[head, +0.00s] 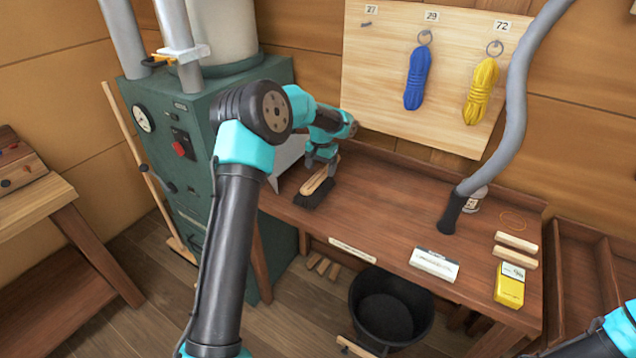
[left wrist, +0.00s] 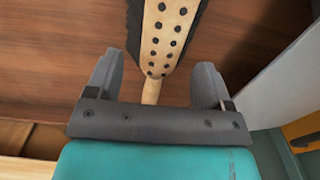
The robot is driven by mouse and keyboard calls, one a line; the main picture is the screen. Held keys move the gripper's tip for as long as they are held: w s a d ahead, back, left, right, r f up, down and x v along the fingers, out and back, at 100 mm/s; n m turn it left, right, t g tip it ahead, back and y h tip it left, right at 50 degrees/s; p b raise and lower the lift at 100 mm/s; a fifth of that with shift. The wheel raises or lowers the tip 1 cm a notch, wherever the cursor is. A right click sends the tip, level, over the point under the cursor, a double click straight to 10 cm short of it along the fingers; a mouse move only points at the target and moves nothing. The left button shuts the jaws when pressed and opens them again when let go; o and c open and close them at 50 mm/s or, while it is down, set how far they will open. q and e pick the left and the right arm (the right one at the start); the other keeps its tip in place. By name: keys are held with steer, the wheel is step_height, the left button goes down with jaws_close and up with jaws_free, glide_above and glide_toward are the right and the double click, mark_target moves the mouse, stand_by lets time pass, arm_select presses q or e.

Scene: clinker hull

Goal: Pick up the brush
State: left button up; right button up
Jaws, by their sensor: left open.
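The brush (head: 314,190) lies at the left end of the workbench, with a pale wooden back and dark bristles. My left gripper (head: 321,167) is over its handle end and hides part of it. In the left wrist view the brush (left wrist: 168,40) shows a pale wooden back with rows of dark dots. Its narrow handle reaches between the two open fingers of my left gripper (left wrist: 155,82), with a gap on both sides. Only a teal part of my right arm shows at the lower right of the head view; its gripper is out of view.
The workbench (head: 370,215) holds a grey hose (head: 513,110) with a black nozzle, a white-labelled block (head: 434,264), a yellow box (head: 510,285) and wooden blocks (head: 516,242). A pale panel (head: 287,160) stands beside the brush. A black bucket (head: 390,305) is below. The bench middle is clear.

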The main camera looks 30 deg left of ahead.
mark_target(321, 173)
arm_select(q)
steer(key=shift+f, duration=1.6)
steer(key=c, duration=1.1)
steer(key=shift+r, duration=0.1)
steer(key=shift+r, duration=0.55)
step_height(321, 173, up, 3)
steer(key=shift+f, duration=0.2)
steer(key=s+d, duration=0.2)
steer(key=s, duration=0.2)
steer(key=s+d, duration=0.3)
steer(key=s, duration=0.2)
steer(key=s+d+r, duration=0.1)
steer(key=s+d, duration=0.2)
steer(key=s, duration=0.1)
steer(key=shift+s+d+r, duration=0.1)
steer(key=shift+s+d, duration=0.1)
steer(key=shift+s, duration=0.2)
